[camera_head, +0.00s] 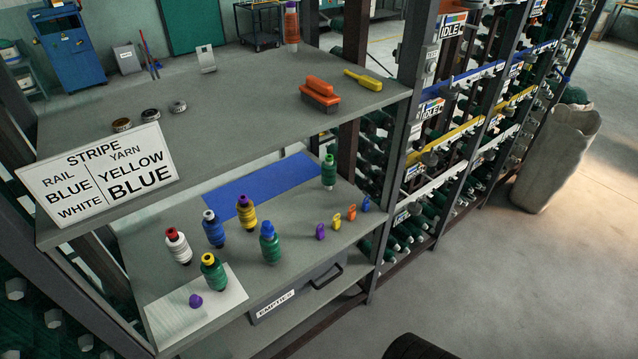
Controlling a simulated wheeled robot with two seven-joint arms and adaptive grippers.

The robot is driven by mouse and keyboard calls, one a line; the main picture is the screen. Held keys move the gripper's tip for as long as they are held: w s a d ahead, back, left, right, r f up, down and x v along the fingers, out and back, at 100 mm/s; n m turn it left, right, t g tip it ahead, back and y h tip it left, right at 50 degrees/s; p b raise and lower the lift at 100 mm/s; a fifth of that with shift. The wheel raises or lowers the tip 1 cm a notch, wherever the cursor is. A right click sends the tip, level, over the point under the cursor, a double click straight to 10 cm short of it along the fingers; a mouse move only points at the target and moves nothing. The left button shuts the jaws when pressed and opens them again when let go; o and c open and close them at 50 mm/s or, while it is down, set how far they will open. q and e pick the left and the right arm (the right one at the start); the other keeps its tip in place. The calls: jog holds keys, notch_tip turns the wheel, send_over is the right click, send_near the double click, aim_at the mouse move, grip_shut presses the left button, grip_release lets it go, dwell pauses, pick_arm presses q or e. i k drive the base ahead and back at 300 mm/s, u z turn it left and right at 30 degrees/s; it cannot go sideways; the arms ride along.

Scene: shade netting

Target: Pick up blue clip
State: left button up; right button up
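A small blue clip (366,205) stands on the lower grey shelf (300,265) near its right front edge. It is the rightmost of a short slanting row of clips. Beside it, to the left, are an orange clip (351,212), a yellow clip (336,221) and a purple clip (320,231). The clips stand apart from one another. Neither of my grippers is in view, and nothing touches the blue clip.
Several yarn spools stand left of the clips, including a green one with a blue top (269,245). The upper shelf (235,115) overhangs behind. A dark post (400,150) rises right of the clips. An "EMPTIES" drawer (310,287) sits below.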

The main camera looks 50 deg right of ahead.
aim_at(366, 205)
jog(key=z, duration=2.25)
jog(key=k, duration=0.25)
jog(key=u, duration=0.4)
